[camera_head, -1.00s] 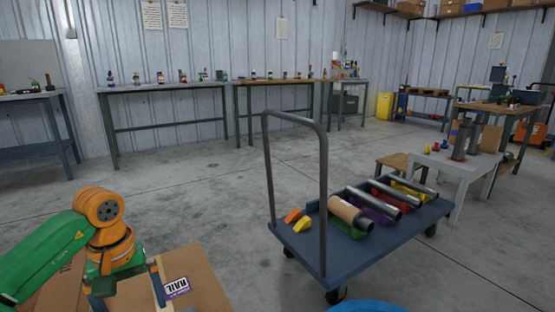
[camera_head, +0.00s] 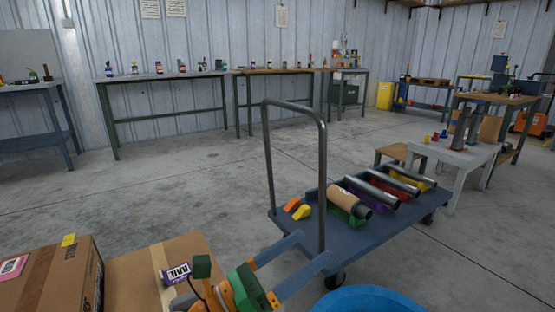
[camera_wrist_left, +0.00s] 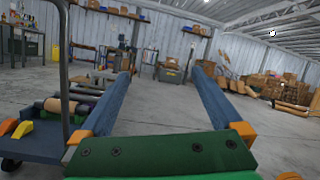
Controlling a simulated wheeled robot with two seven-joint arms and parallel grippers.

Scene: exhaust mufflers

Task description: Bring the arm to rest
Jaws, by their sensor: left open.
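My left gripper (camera_head: 312,250) is at the bottom centre of the head view, with its two long blue fingers spread and pointing to the upper right. It also shows in the left wrist view (camera_wrist_left: 160,74), open with nothing between the fingers. It appears near the handle end of the blue cart (camera_head: 388,232); I cannot tell how far apart they are. The left forearm is mostly out of frame. My right gripper is not in view.
The cart carries several pipes, including a tan-wrapped one (camera_head: 346,203), and has an upright grey handle (camera_head: 323,165). Cardboard boxes (camera_head: 45,275) stand at lower left. A blue round rim (camera_head: 368,300) is at the bottom. A white table (camera_head: 455,156) stands right. Open floor lies behind.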

